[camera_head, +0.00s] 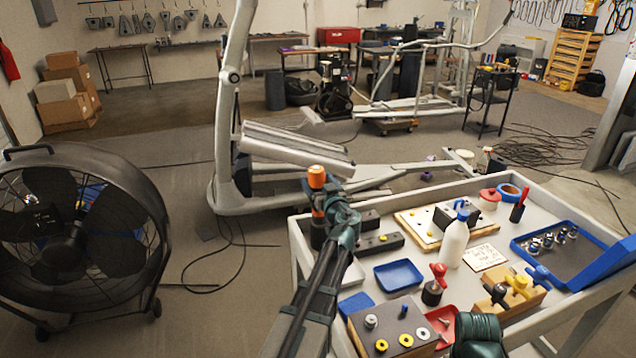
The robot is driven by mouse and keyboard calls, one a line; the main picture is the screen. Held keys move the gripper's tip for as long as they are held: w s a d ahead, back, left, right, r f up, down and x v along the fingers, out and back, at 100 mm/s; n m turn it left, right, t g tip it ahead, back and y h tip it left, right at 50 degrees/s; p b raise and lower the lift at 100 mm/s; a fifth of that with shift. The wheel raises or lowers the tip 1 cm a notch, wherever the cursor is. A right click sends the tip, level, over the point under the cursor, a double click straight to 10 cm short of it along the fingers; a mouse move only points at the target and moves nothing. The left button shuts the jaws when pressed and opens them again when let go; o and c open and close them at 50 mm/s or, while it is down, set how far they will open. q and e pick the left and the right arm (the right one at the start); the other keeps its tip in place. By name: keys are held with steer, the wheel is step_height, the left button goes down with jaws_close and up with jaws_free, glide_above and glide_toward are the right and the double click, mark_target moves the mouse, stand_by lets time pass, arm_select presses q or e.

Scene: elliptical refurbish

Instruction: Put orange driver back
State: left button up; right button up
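The white cart (468,190) carries a white bottle (453,245), a blue tray (398,274), a red-topped tool (437,275), a dark block with a bar (380,242), and a blue bin (570,262). A large fan (75,240) stands left. An elliptical frame (225,130) is behind.

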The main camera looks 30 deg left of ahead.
arm_select(q)
steer(key=v, duration=1.3)
steer(key=shift+s+d, duration=0.25)
steer(key=shift+s, duration=0.05)
stand_by(0.3)
